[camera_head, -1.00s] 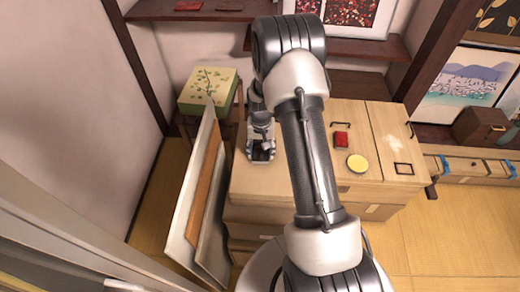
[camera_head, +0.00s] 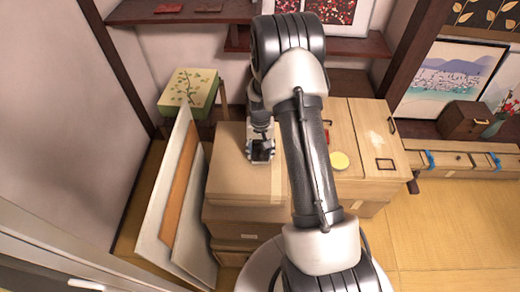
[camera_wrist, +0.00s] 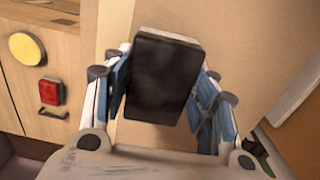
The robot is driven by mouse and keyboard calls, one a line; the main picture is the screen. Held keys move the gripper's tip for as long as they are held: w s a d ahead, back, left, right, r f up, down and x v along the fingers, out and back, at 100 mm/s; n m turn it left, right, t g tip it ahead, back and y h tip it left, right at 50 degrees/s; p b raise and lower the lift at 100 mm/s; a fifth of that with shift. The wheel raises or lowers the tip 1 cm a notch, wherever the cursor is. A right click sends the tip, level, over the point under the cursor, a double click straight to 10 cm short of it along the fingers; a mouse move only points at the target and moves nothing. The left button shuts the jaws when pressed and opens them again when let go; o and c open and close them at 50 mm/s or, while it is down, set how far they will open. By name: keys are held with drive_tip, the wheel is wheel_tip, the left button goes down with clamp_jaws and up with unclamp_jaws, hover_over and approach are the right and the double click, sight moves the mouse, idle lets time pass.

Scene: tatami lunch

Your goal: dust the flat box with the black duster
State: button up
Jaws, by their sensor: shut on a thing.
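My gripper (camera_head: 261,155) is shut on the black duster (camera_wrist: 162,80), a dark block with a pale edge held between the blue-padded fingers. In the head view the duster is small and dark at the gripper's tip. Below it is a flat-topped tan cardboard box (camera_head: 232,188), on top of a stack of boxes; it seems to be the flat box. The box's plain tan face also fills much of the wrist view (camera_wrist: 240,35). I cannot tell whether the duster touches the box. My arm hides part of the box's right side.
Light wooden cabinets (camera_head: 362,120) stand right of the box, with a yellow disc (camera_head: 339,161) and a red block (camera_wrist: 50,92) on top. Upright panels (camera_head: 172,205) lean at the left. A green patterned box (camera_head: 189,92) stands behind them. Tatami floor is clear at right.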

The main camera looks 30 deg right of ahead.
drive_tip(key=r, duration=0.2)
drive_tip(key=r+p, duration=0.1)
drive_tip(key=shift+w+a+r, duration=0.1)
drive_tip(key=shift+w+a, duration=0.1)
drive_tip(key=shift+a, duration=0.05)
drive_tip(key=shift+r+p, duration=1.35)
drive_tip(key=shift+r, duration=0.95)
drive_tip(key=shift+d, duration=0.1)
